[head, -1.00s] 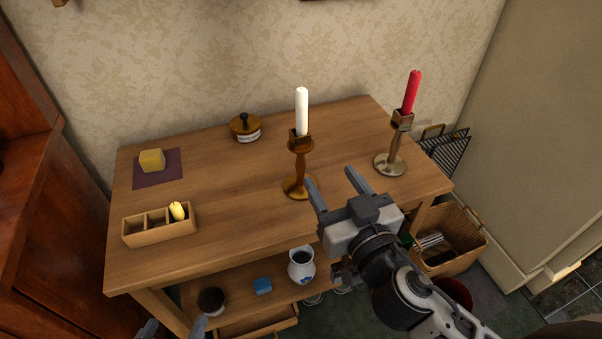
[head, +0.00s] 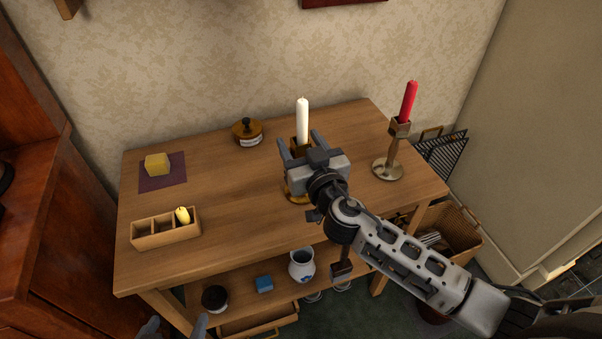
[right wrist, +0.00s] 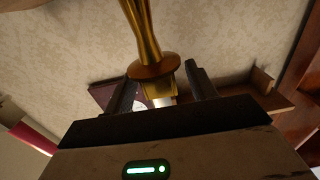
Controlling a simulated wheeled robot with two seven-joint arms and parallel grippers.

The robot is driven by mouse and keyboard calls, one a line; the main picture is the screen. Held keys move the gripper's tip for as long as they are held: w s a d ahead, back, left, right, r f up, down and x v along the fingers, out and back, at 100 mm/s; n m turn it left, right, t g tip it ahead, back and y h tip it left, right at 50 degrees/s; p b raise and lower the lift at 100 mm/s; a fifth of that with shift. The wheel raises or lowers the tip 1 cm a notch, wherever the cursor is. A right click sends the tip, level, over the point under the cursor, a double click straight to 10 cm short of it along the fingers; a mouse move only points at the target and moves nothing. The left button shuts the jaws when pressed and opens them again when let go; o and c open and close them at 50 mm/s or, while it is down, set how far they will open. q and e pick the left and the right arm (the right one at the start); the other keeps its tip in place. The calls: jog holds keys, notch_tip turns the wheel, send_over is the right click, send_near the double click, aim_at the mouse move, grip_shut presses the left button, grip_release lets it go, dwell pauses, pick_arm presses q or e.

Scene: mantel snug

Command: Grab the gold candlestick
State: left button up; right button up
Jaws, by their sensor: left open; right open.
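The gold candlestick (head: 291,190) stands upright on the wooden table (head: 225,205), with a white candle (head: 302,120) in its socket. My right gripper (head: 300,143) is open, its fingers reaching either side of the upper part of the candlestick; it hides most of the stem. In the right wrist view the gold candlestick (right wrist: 155,68) shows between the open fingers, its collar and socket near the fingertips; I cannot tell whether they touch. My left gripper (head: 176,326) is open and empty at the bottom edge, low in front of the table.
A second candlestick (head: 388,168) with a red candle (head: 408,101) stands to the right. A lidded pot (head: 248,133), a yellow block (head: 157,164) on a dark mat (head: 176,180) and a divided box (head: 166,232) are to the left. A jug (head: 301,264) sits on the lower shelf.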

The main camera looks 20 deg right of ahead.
jog(key=shift+w, duration=0.2)
grip_shut()
